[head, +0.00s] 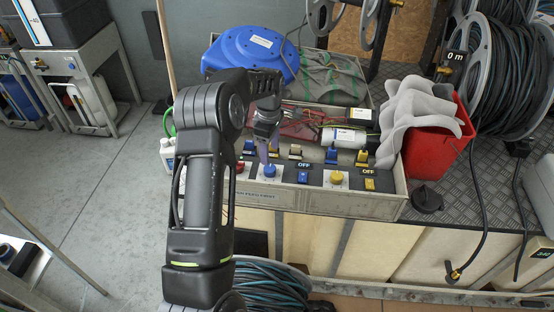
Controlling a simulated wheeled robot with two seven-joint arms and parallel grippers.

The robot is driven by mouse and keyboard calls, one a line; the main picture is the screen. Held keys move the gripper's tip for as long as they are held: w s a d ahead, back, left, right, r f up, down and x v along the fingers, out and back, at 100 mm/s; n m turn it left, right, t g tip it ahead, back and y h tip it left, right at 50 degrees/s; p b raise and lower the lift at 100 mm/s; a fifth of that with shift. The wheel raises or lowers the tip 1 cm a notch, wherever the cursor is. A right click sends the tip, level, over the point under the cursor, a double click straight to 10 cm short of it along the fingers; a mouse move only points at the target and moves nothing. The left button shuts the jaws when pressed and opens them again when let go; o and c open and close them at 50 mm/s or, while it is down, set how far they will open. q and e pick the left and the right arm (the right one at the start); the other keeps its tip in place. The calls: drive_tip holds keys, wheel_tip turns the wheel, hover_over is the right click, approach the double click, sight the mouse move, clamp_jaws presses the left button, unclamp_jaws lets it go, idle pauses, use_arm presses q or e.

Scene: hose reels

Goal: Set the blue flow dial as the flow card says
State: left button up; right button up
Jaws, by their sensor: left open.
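The blue flow dial (269,171) sits on a pale plate on the control panel along the front of the grey box. My left gripper (265,156) is open, pointing down just above and behind the blue dial. Whether its fingers touch the dial cannot be told. The dial's pointer setting is too small to read. I cannot make out a flow card. My right gripper is not in view.
Behind are a white cylinder (344,137) and a blue reel (250,54). A red bin (437,140) with grey wavy material stands right, near hose reels (510,75). Floor at left is clear.

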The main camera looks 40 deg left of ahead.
sight(270, 168)
use_arm(q)
drive_tip(key=shift+s+r, duration=0.1)
drive_tip(key=shift+s, duration=0.05)
wheel_tip(270, 168, down, 7)
drive_tip(key=shift+r+p, duration=0.2)
drive_tip(key=shift+p, duration=0.75)
drive_tip(key=shift+f, duration=0.65)
clamp_jaws()
